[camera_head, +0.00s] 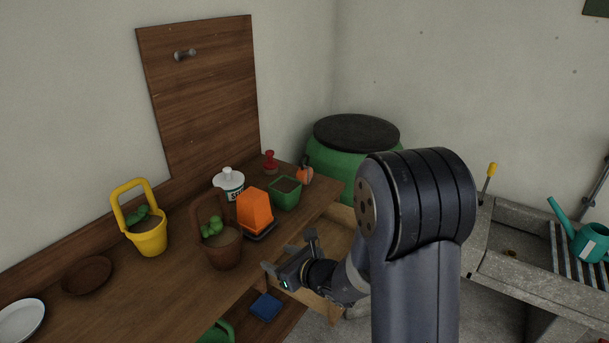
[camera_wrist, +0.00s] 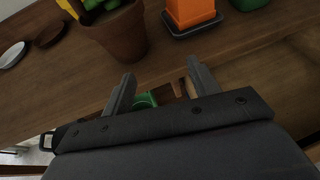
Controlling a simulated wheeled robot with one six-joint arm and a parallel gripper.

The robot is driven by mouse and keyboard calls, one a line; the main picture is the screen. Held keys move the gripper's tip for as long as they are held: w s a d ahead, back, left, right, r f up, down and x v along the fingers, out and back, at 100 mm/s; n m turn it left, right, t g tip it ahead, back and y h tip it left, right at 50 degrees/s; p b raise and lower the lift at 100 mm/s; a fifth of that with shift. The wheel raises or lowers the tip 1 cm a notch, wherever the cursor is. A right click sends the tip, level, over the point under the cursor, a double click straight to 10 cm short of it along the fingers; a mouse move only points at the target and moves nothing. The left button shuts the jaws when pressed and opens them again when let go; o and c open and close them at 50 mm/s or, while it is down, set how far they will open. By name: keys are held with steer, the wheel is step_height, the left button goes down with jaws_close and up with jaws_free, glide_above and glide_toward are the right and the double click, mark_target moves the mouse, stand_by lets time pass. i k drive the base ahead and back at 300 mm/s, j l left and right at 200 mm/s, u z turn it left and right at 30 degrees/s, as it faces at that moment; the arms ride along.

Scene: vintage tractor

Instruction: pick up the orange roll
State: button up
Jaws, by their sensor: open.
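A small rounded orange thing (camera_head: 305,175), perhaps the orange roll, sits at the far right end of the wooden bench; it is too small to tell for sure. A larger orange tapered block (camera_head: 255,209) stands on a dark tray nearer to me; it also shows at the top of the wrist view (camera_wrist: 190,11). My gripper (camera_head: 289,252) is open and empty at the bench's front edge, in front of the tapered block and apart from it. In the wrist view its two fingers (camera_wrist: 160,80) point toward the bench edge. The small orange thing is not in that view.
A brown basket pot (camera_head: 223,249), a yellow basket (camera_head: 148,236), a green pot (camera_head: 286,193), a white jar (camera_head: 229,183) and a red stamp-like thing (camera_head: 270,162) crowd the bench (camera_head: 125,305). A green barrel (camera_head: 329,165) stands behind its right end. A stone sink (camera_head: 510,268) is at right.

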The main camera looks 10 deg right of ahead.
mark_target(304, 174)
steer(key=i+l+u, duration=0.1)
steer(key=i+l, duration=0.15)
steer(key=i+l+u, duration=0.1)
steer(key=i+l, duration=0.15)
steer(key=l, duration=0.2)
steer(key=i+l+u, duration=0.1)
steer(key=i+l, duration=0.35)
steer(key=l, duration=0.3)
steer(key=i+l+u, duration=0.15)
steer(key=l, duration=0.25)
steer(key=i, duration=0.1)
